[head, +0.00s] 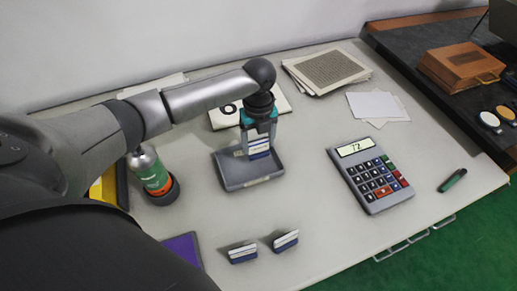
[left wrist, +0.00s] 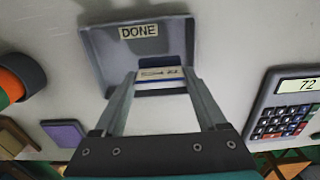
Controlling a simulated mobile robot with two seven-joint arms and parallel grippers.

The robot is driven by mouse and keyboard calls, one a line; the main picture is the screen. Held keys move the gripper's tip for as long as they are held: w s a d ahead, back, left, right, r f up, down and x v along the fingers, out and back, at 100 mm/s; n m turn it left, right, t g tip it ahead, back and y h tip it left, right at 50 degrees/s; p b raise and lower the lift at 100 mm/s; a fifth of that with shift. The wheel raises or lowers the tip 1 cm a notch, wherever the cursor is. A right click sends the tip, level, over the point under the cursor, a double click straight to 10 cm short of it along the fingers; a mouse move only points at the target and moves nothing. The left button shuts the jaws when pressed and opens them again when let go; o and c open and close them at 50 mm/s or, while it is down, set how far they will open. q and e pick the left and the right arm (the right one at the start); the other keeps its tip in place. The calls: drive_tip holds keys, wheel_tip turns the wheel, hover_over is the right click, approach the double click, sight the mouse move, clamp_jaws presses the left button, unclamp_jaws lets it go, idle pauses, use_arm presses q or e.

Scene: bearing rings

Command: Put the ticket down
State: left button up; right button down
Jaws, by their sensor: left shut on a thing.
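My left gripper (head: 259,141) points down over the grey tray (head: 232,183) and is shut on a white ticket with blue bands (head: 259,153). The ticket also shows between the fingertips in the left wrist view (left wrist: 160,74). The tray bears a DONE label in the left wrist view (left wrist: 139,31). The ticket is within the tray's outline at its far side; I cannot tell whether it touches the tray floor. A dark blue patch (left wrist: 161,61) shows just behind the ticket. My right gripper is not in view.
Two similar blue-and-white pieces (head: 243,252) (head: 286,240) stand at the front of the table. A calculator (head: 370,175) showing 72 is right of the tray. A green-labelled bottle (head: 152,172) stands left. Papers (head: 328,70) lie behind. The table between tray and calculator is clear.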

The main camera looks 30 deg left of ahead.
sight(259, 152)
use_arm(q)
wheel_tip(259, 152, down, 3)
drive_tip(key=shift+r+b, duration=0.1)
drive_tip(key=shift+b, duration=0.25)
drive_tip(key=o, duration=1.3)
drive_tip(key=shift+f, duration=0.25)
drive_tip(key=shift+o, duration=0.2)
wheel_tip(259, 152, up, 12)
drive_tip(key=p, duration=0.3)
drive_tip(key=shift+r, duration=0.2)
